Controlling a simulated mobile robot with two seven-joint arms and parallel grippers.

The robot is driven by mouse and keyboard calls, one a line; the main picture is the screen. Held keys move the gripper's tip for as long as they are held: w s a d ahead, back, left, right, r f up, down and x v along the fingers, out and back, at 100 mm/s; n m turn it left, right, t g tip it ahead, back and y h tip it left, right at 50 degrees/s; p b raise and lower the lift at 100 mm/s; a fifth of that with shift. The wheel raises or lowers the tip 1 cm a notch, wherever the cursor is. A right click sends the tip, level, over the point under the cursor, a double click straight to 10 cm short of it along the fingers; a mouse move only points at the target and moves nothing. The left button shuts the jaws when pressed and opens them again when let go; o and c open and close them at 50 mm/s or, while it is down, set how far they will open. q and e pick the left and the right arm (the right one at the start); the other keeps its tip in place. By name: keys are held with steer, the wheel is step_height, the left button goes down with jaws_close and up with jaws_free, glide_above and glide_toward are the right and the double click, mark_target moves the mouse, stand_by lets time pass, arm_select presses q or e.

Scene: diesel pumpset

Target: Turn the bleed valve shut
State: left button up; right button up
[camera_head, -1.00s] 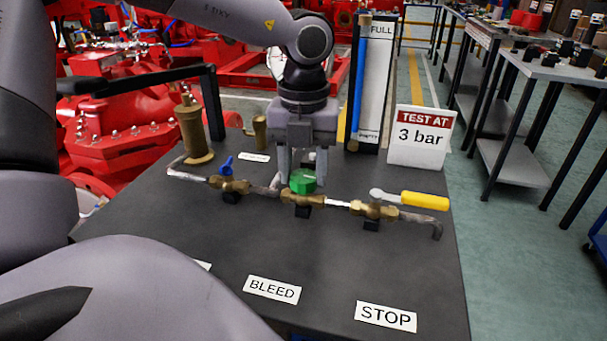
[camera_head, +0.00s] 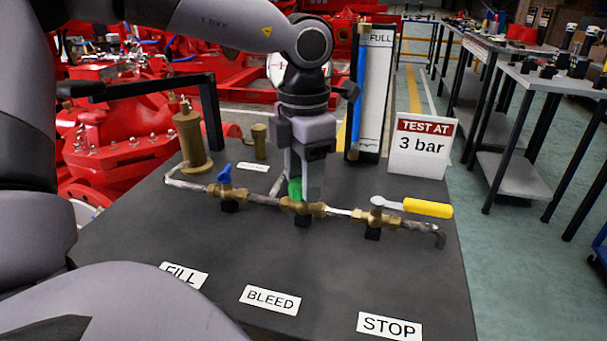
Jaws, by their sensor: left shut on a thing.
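The bleed valve is the middle valve on the brass pipe line, with a green knob (camera_head: 295,189) above its brass body (camera_head: 301,206). The BLEED label (camera_head: 270,300) lies in front of it on the dark bench. My left gripper (camera_head: 304,188) points down over this valve and is shut on the green knob; its fingers hide much of the knob. The gripper is turned so that one finger stands partly in front of the other. My right gripper is not in view.
A blue-handled valve (camera_head: 224,174) stands left of the gripper, and a yellow-handled valve (camera_head: 428,208) stands right. A brass pump cylinder (camera_head: 190,140), tall gauge board (camera_head: 372,90) and TEST AT 3 bar sign (camera_head: 423,150) stand behind. The bench front (camera_head: 400,275) is mostly clear.

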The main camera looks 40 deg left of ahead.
arm_select(q)
steer(key=m, duration=0.2)
steer(key=shift+r+m, duration=0.1)
steer(key=shift+m, duration=0.3)
steer(key=shift+w+m, duration=0.1)
steer(key=shift+m, duration=1.5)
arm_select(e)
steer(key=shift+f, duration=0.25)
arm_select(q)
steer(key=shift+m, duration=0.3)
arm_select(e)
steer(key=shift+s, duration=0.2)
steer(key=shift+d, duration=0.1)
arm_select(q)
steer(key=o, duration=1.1)
steer(key=shift+c, duration=0.2)
